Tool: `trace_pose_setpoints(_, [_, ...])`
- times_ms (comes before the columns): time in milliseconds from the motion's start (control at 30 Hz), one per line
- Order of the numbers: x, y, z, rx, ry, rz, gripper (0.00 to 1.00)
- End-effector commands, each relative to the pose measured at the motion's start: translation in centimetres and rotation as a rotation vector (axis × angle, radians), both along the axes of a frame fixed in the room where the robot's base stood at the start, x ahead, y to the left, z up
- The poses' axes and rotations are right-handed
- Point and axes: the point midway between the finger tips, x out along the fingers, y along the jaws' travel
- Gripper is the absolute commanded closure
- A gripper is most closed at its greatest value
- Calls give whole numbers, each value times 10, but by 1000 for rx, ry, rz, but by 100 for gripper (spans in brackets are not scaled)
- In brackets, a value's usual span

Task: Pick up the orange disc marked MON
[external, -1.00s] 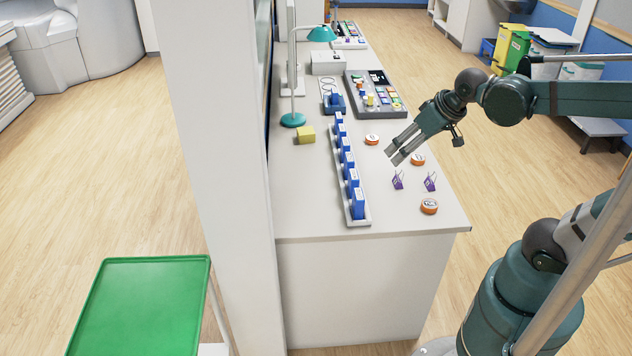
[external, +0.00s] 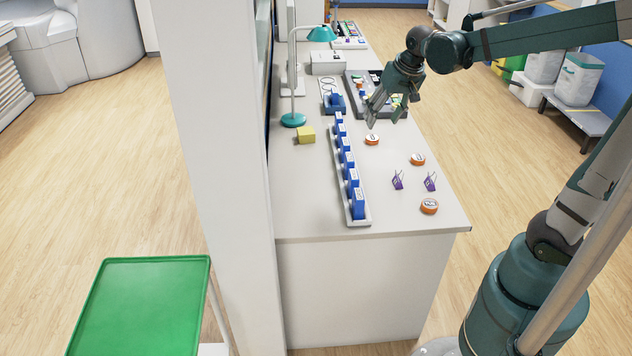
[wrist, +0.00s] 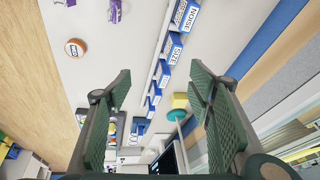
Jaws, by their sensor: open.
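Three orange discs with pale labelled tops lie on the white counter in the external view: one far (external: 372,139), one in the middle (external: 417,159) and one near the front edge (external: 429,206). Their lettering is too small to read, so I cannot tell which is MON. An orange disc (wrist: 74,48) also shows in the wrist view, left of my fingers, its label unclear. My gripper (external: 384,117) is open and empty, pointing down above the counter, close to the far disc in the picture. Both fingers, spread apart, show in the wrist view (wrist: 160,78).
A rack of upright blue cases (external: 349,172) runs along the counter left of the discs. Two small purple items (external: 398,181) stand between the middle and front discs.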

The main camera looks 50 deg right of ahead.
Motion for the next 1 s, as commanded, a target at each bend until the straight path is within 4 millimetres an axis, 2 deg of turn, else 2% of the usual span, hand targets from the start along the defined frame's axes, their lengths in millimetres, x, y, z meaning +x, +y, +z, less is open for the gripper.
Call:
trace_pose_setpoints(100, [18, -14, -1, 13, 18, -43, 48])
trace_pose_setpoints(467, [64, -55, -15, 54, 75, -175, 48])
trace_pose_setpoints(1000, [124, -125, -55, 110, 158, -375, 48])
